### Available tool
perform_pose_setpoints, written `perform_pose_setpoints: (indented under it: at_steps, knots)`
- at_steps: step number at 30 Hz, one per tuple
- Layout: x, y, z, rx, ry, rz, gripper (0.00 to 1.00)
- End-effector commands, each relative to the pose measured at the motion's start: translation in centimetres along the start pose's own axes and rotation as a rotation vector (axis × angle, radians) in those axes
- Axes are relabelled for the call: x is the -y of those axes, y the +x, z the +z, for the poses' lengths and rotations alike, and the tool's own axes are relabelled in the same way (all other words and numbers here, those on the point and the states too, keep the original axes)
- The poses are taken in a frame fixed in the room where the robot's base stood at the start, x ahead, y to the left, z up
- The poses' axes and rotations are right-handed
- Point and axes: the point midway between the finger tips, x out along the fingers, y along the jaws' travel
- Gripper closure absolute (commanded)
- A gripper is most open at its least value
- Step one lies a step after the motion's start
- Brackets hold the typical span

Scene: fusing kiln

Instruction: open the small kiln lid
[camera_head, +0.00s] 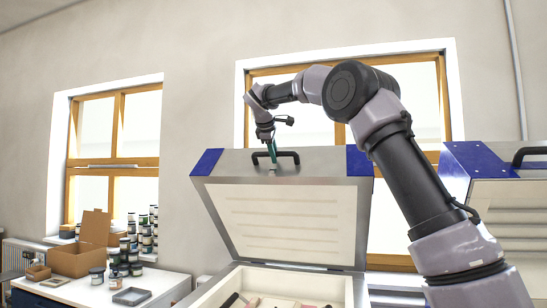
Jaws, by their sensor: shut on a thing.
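The small kiln lid (282,215) stands raised at a steep angle above the kiln body (265,284), its pale inner face towards me. It has a steel rim with blue corners and a black handle (289,155) on its front edge, now at the top. My gripper (272,155) reaches down from above and is shut on the handle near its left end. The fingertips are small in this view and partly hard to make out. Inside the open kiln body, some small dark and pale items show at the bottom edge of the picture.
A second kiln with a blue-cornered lid (495,160) stands at the right. A white table (165,285) at the left holds a cardboard box (78,260), several jars (133,250) and a grey tray (131,296). Windows and a wall stand behind the raised lid.

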Motion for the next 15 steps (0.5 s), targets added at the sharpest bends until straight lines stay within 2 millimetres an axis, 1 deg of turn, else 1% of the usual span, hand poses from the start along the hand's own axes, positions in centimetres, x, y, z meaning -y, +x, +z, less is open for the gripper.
perform_pose_setpoints:
  at_steps: [5, 6, 8, 15]
  knots:
    - [-0.01, 0.08, 0.06, 0.002, 0.0, 0.001, 1.0]
    - [-0.01, 0.09, 0.06, 0.002, 0.0, 0.001, 0.65]
    - [-0.01, 0.09, 0.06, 0.002, 0.0, 0.0, 0.43]
    - [0.02, 0.05, 0.03, 0.001, 0.0, 0.0, 0.43]
